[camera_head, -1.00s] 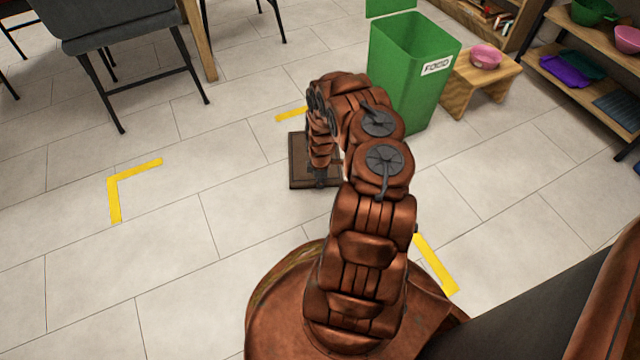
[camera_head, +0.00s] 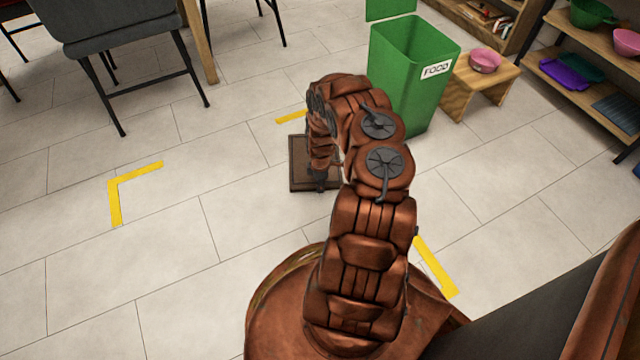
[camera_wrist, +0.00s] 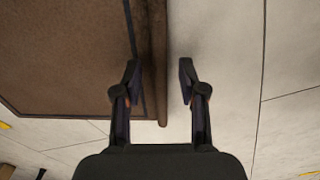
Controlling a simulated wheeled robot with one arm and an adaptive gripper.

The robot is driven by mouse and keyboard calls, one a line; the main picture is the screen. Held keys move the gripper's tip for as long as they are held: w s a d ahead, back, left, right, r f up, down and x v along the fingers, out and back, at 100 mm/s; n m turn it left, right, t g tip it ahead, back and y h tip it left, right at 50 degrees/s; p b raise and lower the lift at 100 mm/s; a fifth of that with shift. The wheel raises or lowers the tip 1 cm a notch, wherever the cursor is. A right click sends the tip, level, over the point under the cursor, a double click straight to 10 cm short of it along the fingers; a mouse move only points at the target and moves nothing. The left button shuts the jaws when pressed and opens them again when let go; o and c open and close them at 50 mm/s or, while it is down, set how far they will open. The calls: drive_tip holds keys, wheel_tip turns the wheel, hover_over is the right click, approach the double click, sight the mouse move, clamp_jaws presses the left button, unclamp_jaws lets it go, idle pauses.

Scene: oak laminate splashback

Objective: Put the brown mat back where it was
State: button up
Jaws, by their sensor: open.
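The brown mat (camera_head: 298,180) lies on the tiled floor in the head view, partly hidden behind my arm. It has a dark border line and a raised edge. In the wrist view the mat (camera_wrist: 65,55) fills the upper left. My gripper (camera_wrist: 160,75) is open there, with one finger over the mat and the other over bare floor, and the mat's edge runs between them. In the head view my gripper (camera_head: 320,180) is at the mat's right part, mostly hidden by my arm. I cannot tell whether the fingers touch the mat.
Yellow corner marks lie on the floor at left (camera_head: 120,190), behind the mat (camera_head: 291,116) and at right (camera_head: 436,268). A green food bin (camera_head: 410,75) stands behind my arm, beside a wooden stool (camera_head: 480,82) with a pink bowl (camera_head: 485,60). Floor left of the mat is clear.

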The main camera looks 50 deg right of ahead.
drive_tip(key=s+a+r+m+g+p, duration=0.1)
drive_tip(key=a+r+p, duration=0.15)
drive_tip(key=r, duration=1.15)
drive_tip(key=a+r+m+g+p, duration=0.15)
drive_tip(key=r+p, duration=0.25)
drive_tip(key=r, duration=1)
drive_tip(key=s+a+r+m, duration=0.35)
drive_tip(key=a+r, duration=0.65)
drive_tip(key=r, duration=0.4)
drive_tip(key=s+a+r+m, duration=0.2)
drive_tip(key=s+a+r, duration=0.9)
drive_tip(key=a, duration=0.3)
drive_tip(key=s+a+r, duration=0.2)
drive_tip(key=s+a, duration=0.1)
drive_tip(key=s, duration=0.3)
drive_tip(key=s+a+r+m+g, duration=0.1)
drive_tip(key=s+a+r, duration=0.1)
drive_tip(key=s+a, duration=0.2)
drive_tip(key=s, duration=0.3)
drive_tip(key=shift+s+a+r, duration=0.25)
drive_tip(key=shift+s+r, duration=0.05)
drive_tip(key=shift+r, duration=0.1)
drive_tip(key=shift+g, duration=0.25)
wheel_tip(320, 180, up, 37)
drive_tip(key=w+t+p, duration=0.1)
drive_tip(key=t+p, duration=0.1)
drive_tip(key=p, duration=3.3)
drive_tip(key=shift+w+d+r+m, duration=0.15)
drive_tip(key=shift+w+m, duration=0.15)
drive_tip(key=shift+w, duration=0.05)
